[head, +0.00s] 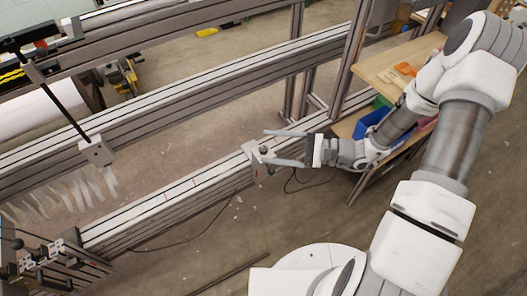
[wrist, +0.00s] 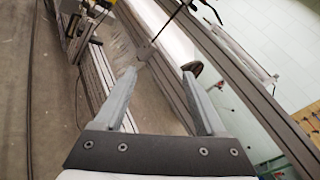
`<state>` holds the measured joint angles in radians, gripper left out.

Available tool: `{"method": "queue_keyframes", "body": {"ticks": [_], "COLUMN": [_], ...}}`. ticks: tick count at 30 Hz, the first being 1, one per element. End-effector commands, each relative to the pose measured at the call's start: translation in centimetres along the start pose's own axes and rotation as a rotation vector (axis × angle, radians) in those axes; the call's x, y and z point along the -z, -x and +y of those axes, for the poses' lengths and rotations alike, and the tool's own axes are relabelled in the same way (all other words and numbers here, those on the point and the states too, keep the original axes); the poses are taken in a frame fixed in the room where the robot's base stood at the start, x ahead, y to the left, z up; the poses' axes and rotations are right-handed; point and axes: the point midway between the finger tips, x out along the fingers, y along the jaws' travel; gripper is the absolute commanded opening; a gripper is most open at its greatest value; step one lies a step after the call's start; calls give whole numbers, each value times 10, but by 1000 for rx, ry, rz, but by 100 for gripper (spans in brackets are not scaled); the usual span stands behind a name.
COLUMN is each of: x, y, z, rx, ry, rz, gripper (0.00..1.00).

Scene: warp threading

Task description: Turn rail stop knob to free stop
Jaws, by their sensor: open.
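The rail stop is a small light block (head: 250,150) on the lower rail in the head view. A small dark knob (head: 263,149) shows at its right side. My gripper (head: 267,147) is open, with one finger above the knob and the other below it in the picture. I cannot tell whether either finger touches the knob. In the wrist view my gripper (wrist: 163,72) shows two spread grey fingers with nothing clearly held between them. The knob cannot be made out for certain there.
The lower rail (head: 165,197) runs to the lower left. A carriage with a black rod (head: 97,151) and hanging pale strips (head: 65,192) stands left. A wooden shelf (head: 385,66) with a blue bin (head: 368,124) is at right. Cables lie on the floor.

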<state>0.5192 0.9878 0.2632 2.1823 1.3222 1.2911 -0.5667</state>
Motion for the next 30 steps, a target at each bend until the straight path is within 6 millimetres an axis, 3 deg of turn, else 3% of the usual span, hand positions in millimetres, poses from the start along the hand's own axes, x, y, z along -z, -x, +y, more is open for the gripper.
{"method": "queue_keyframes", "body": {"ticks": [1,11,18,24,30], "x": [21,130,204,239,252], "y": [-1,4,10,12,11], "z": [8,42,88,121,129], "rx": [73,536,838,986,1032], "ry": [-44,-283,-456,-554,-584], "rz": [-5,50,154,232,262], "gripper": [73,73,73,73,73]}}
